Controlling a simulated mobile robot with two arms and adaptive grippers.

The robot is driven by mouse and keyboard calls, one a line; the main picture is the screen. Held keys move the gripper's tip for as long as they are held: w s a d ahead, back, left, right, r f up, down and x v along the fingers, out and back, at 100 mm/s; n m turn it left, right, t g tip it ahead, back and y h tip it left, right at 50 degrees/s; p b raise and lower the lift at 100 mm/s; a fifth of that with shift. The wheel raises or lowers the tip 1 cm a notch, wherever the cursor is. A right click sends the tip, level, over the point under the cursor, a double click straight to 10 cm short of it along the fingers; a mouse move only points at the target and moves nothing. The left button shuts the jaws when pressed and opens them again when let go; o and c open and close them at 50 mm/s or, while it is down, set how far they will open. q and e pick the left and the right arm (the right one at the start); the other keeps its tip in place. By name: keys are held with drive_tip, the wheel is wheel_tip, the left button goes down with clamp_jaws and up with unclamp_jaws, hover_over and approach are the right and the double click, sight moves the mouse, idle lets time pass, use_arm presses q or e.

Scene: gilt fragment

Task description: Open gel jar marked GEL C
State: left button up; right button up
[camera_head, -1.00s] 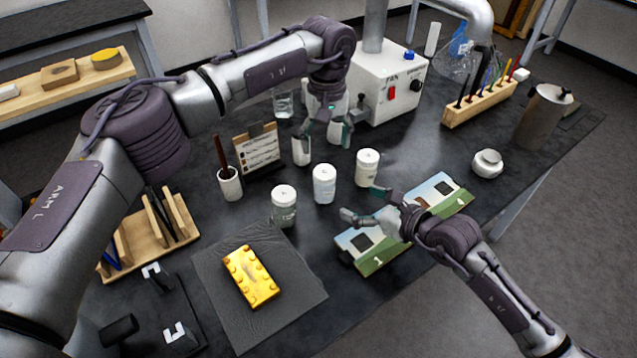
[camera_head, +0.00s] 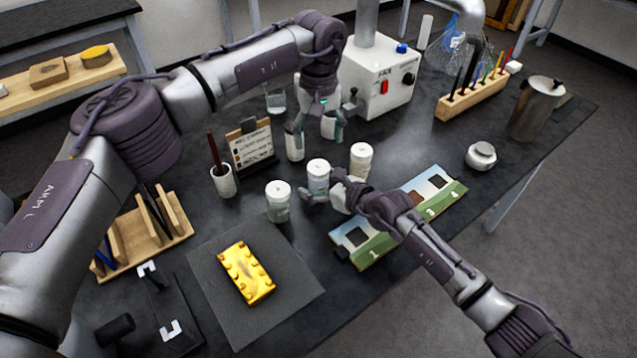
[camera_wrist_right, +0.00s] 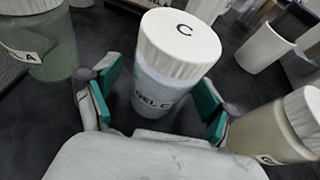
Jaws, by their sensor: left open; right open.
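The GEL C jar (camera_head: 318,180) stands upright on the dark bench with its white lid on. In the right wrist view the lid of the GEL C jar (camera_wrist_right: 180,42) shows a C, and its label reads GEL C. My right gripper (camera_head: 323,188) is open around the jar's body. In its wrist view the green pads of the right gripper (camera_wrist_right: 157,95) lie on either side, below the lid; whether they touch cannot be told. My left gripper (camera_head: 313,128) is open behind the jar, away from it, near a white cup (camera_head: 295,146).
Similar lidded jars stand close on both sides: one at left (camera_head: 278,205), labelled A (camera_wrist_right: 38,50) in the wrist view, and one at right (camera_head: 361,158). A numbered tray (camera_head: 375,250) lies under my right arm. A gold block (camera_head: 246,273) rests on a dark mat (camera_head: 215,255).

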sight(319, 167)
drive_tip(key=shift+c, duration=0.2)
clamp_jaws()
use_arm(q)
drive_tip(key=shift+d, duration=0.1)
drive_tip(key=shift+f, duration=0.1)
drive_tip(key=shift+f, duration=3.9)
